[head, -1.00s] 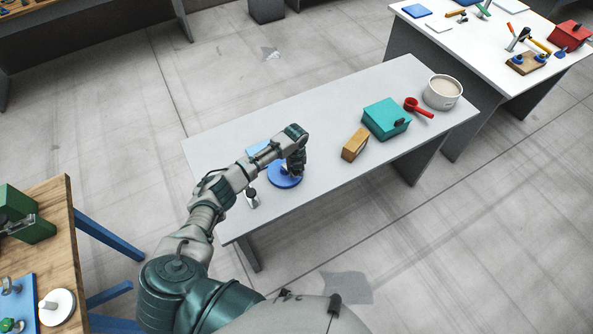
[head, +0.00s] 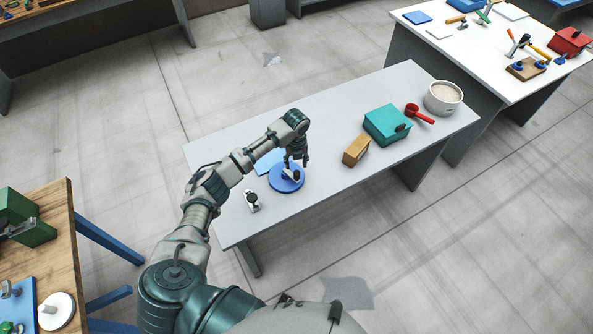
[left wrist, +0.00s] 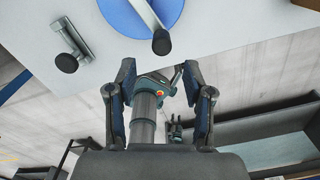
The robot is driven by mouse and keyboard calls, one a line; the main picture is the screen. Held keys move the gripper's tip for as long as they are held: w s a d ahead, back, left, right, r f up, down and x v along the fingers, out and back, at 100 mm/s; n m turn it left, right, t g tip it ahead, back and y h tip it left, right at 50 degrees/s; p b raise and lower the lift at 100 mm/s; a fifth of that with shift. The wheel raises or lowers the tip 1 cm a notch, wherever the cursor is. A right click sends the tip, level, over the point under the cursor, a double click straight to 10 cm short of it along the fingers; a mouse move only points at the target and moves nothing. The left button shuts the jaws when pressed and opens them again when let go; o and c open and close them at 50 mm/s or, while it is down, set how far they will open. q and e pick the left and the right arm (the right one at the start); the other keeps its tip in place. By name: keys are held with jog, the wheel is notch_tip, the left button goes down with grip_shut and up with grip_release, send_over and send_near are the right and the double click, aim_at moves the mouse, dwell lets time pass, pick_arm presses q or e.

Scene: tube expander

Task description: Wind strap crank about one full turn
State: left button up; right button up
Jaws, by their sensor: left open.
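A round blue disc (head: 283,181) lies on the grey table and carries a silver crank arm with a dark knob (head: 294,174). I take this to be the strap crank. In the left wrist view the disc (left wrist: 117,14) is cut off by the top edge, and the crank's dark knob (left wrist: 161,42) points toward my gripper. My left gripper (head: 298,160) is just above and behind the disc in the head view. In the left wrist view its fingers (left wrist: 158,78) are spread and empty, apart from the knob. My right gripper is not in view.
A small silver fitting with a dark knob (head: 252,200) sits left of the disc. A flat light-blue piece (head: 268,160) lies behind it. To the right are an ochre block (head: 356,150), a teal box (head: 386,123), a red-handled tool (head: 420,115) and a white tub (head: 443,99).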

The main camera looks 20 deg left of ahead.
pick_arm(q)
jog(key=shift+r, duration=1.7)
jog(key=shift+f, duration=0.1)
